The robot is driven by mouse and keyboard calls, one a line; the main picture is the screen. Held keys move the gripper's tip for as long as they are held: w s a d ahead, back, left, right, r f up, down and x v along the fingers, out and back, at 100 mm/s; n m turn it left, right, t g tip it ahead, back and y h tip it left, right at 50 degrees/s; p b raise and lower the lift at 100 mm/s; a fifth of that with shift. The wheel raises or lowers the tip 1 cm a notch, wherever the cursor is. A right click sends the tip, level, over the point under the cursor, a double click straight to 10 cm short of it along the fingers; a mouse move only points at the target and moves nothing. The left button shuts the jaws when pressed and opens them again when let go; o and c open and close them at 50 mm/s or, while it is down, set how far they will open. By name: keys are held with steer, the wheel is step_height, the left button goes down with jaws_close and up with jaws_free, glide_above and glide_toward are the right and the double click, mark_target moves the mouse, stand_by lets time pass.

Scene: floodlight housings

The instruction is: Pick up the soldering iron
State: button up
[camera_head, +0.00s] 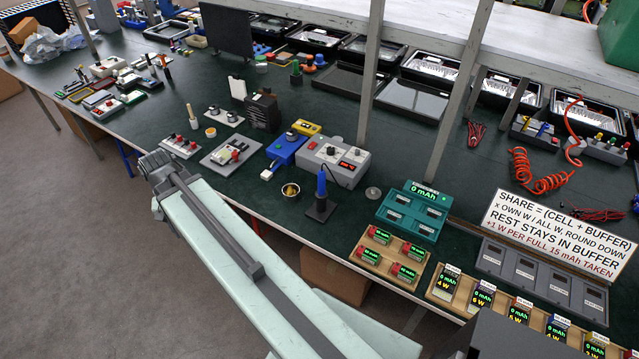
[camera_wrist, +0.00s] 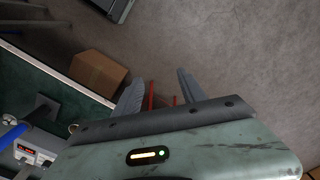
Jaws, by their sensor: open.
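The soldering iron (camera_head: 321,184) has a blue handle and stands upright in a small black stand (camera_head: 320,209) on the dark green bench, near its front edge. In the wrist view, a blue handle (camera_wrist: 14,133) that looks like the iron's shows at the far left, cut by the frame edge. My gripper (camera_wrist: 160,90) is open and empty, with its two grey fingers apart over the floor beside the bench. It is well to one side of the iron and not touching it. In the head view my pale arm crosses the front of the bench; the fingers cannot be made out there.
A grey soldering station (camera_head: 334,160) and a small brass-coloured cup (camera_head: 290,190) stand close to the iron. A teal charger (camera_head: 412,213) is to its right. Grey uprights (camera_head: 455,95) rise from the bench. A cardboard box (camera_wrist: 98,72) sits below the bench edge.

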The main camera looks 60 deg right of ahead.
steer(key=s+d+r+m+p, duration=0.1)
steer(key=s+d+m, duration=0.3)
steer(key=d, duration=0.5)
steer(key=s+d+r+m+p, duration=0.1)
steer(key=s+d+r+m, duration=0.1)
steer(key=d+m, duration=0.5)
steer(key=r+m+p, duration=0.2)
steer(key=m, duration=1.2)
glide_above(321, 183)
steer(key=d, duration=0.1)
steer(key=shift+w, duration=0.3)
step_height(321, 183, down, 8)
steer(key=b, duration=0.8)
steer(key=shift+d+f, duration=0.1)
steer(key=shift+f, duration=0.05)
steer(key=shift+r, duration=0.2)
steer(key=shift+c, duration=0.2)
jaws_close()
